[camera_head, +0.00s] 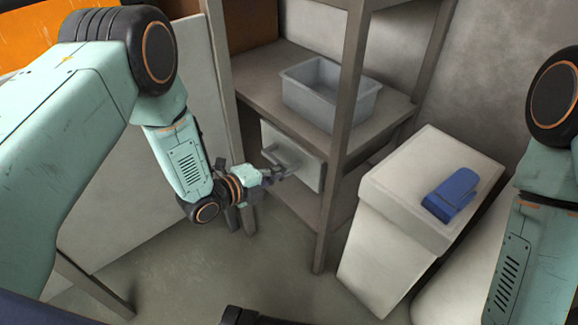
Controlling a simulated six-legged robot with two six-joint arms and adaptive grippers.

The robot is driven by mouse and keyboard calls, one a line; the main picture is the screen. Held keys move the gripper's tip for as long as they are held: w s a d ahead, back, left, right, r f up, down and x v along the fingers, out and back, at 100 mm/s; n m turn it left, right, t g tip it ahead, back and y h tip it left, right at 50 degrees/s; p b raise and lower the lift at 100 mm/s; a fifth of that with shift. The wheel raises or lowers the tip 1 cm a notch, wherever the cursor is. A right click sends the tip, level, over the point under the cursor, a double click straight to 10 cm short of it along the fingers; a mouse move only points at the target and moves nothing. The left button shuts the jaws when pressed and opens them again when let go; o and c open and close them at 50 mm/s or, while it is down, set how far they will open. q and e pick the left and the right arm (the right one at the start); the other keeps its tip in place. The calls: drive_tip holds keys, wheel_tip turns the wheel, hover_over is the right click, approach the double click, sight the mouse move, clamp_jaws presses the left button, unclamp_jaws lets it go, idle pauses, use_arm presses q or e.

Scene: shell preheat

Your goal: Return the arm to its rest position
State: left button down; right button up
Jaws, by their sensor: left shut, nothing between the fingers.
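My left arm (182,160) comes in from the left, mint green with dark joints, and is stretched out toward the shelf unit. My left gripper (280,174) is shut and holds nothing. It is in front of a light grey box-like unit (310,168) with a grey handle-like part, under the upper shelf board. The gripper overlaps that part in the picture, and I cannot tell whether they touch. My right arm (512,260) shows at the right edge, hanging downward. Its gripper is not in view.
A shelf unit's post (345,135) stands close right of my left gripper. An open grey bin (300,98) sits on the upper board. A white lidded bin (385,240) with a blue object (450,194) on top stands at right. The floor (200,275) in front is mostly clear.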

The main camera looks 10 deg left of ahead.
use_arm(q)
drive_tip(key=p+v, duration=0.2)
drive_tip(key=v, duration=0.4)
drive_tip(key=shift+a, duration=0.25)
drive_tip(key=shift+s, duration=0.15)
drive_tip(key=s+a+f+n+g+y, duration=0.2)
drive_tip(key=s+f+n+y, duration=0.15)
drive_tip(key=s+n, duration=0.35)
drive_tip(key=s+a+f+n+g+y, duration=0.25)
drive_tip(key=s+f+n, duration=0.2)
drive_tip(key=n, duration=0.55)
drive_tip(key=s+a+n+g+y+p, duration=0.1)
drive_tip(key=s+n+g, duration=0.6)
drive_tip(key=s, duration=1.4)
drive_tip(key=shift+a+n+y, duration=0.7)
drive_tip(key=shift+n+y, duration=0.3)
